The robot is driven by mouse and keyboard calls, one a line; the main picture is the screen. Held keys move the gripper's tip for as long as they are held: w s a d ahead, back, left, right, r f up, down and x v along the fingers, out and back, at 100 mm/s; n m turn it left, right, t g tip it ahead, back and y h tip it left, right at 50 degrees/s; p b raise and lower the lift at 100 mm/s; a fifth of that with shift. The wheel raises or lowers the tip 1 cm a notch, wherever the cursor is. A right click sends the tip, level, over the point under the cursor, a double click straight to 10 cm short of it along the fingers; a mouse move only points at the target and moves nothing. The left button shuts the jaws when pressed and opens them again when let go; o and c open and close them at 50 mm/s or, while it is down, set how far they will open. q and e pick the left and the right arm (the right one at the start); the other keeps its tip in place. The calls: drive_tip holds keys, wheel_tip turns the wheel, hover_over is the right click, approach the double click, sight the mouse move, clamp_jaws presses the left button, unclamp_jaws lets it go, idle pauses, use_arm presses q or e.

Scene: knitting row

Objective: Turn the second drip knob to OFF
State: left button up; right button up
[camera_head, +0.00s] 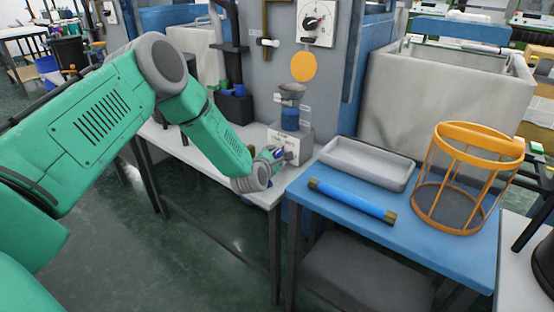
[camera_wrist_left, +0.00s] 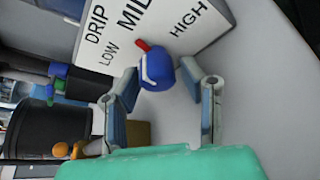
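A blue knob (camera_wrist_left: 158,72) with a red pointer and a white mark shows in the left wrist view. It stands before a white label plate (camera_wrist_left: 112,40) reading DRIP, LOW, a partly hidden MIL word, and HIGH. The red pointer is toward the MIL word; no OFF mark is visible. My left gripper (camera_wrist_left: 161,70) is open, one finger on each side of the knob, with apparent small gaps. In the head view my left gripper (camera_head: 270,156) is at the front of a small white box (camera_head: 294,145); the knob is hard to make out there. My right gripper is out of view.
A blue table (camera_head: 340,206) to the right holds a grey tray (camera_head: 368,164), a blue rod (camera_head: 350,200) and an orange cage (camera_head: 463,180). A blue cylinder (camera_head: 290,118) stands on the box. A wall dial (camera_head: 317,22) and orange disc (camera_head: 303,66) are above.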

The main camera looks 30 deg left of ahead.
use_arm(q)
drive_tip(key=shift+w, duration=0.1)
clamp_jaws()
